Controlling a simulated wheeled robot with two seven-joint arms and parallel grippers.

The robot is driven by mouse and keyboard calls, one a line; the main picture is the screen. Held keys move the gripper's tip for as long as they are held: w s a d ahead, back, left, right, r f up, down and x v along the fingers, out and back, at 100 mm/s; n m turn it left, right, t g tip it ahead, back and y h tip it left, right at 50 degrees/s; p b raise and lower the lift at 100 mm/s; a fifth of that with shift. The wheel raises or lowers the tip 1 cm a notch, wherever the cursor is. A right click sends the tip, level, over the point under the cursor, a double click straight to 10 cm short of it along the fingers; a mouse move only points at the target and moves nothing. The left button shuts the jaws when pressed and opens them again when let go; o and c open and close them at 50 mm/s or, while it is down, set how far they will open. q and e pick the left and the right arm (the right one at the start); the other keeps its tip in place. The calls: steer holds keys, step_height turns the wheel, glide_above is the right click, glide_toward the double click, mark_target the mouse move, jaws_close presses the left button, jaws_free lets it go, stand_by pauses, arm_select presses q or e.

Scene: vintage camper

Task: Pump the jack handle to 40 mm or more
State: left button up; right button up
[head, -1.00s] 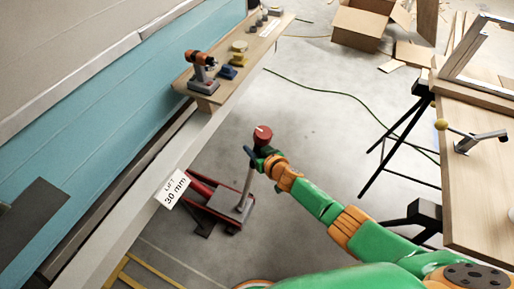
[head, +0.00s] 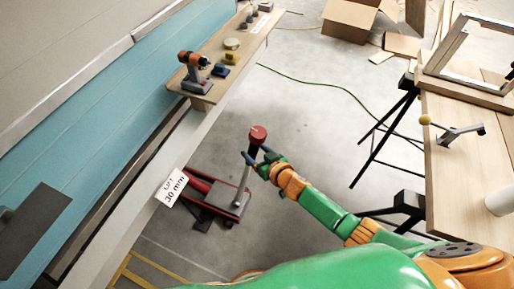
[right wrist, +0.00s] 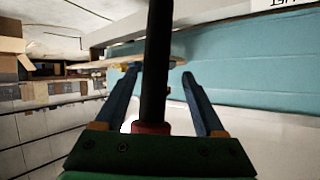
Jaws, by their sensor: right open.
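The red jack (head: 207,196) stands on the floor beside the camper's pale lower rail. Its handle (head: 244,178) rises to a black grip with a red knob (head: 258,134) on top. A label (head: 173,187) on the rail reads "LIFT 30 mm". My right gripper (head: 257,160) is at the black grip, just below the knob. In the right wrist view the black grip (right wrist: 157,60) passes between the two blue fingers (right wrist: 162,75), which are open with gaps on both sides. My left gripper is not seen.
A wooden shelf (head: 208,90) with an orange drill (head: 194,72) and small items juts from the teal camper wall (head: 110,120). A workbench (head: 465,180) on black trestles stands at the right. A cardboard box (head: 350,17) and a green cable (head: 330,84) lie behind on open floor.

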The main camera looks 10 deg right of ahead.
steer(key=shift+s+d+r, duration=0.15)
steer(key=shift+s+d, duration=0.15)
steer(key=shift+s, duration=0.15)
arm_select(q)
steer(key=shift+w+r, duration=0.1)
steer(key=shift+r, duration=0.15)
arm_select(e)
steer(key=shift+w, duration=0.1)
steer(key=s+d+f+g+h, duration=0.2)
steer(key=s+d+f+g, duration=0.15)
steer(key=s+f, duration=0.55)
steer(key=s+d+f+g+h, duration=0.2)
steer(key=s+d+f, duration=0.2)
steer(key=s+f, duration=0.5)
steer(key=s+d+f+g, duration=0.1)
steer(key=s+f+g, duration=0.1)
steer(key=s, duration=0.8)
steer(key=s+d+f+g, duration=0.1)
steer(key=s+f+g, duration=0.2)
steer(key=s, duration=0.8)
steer(key=shift+f+g+h, duration=0.3)
steer(key=shift+f+g, duration=0.05)
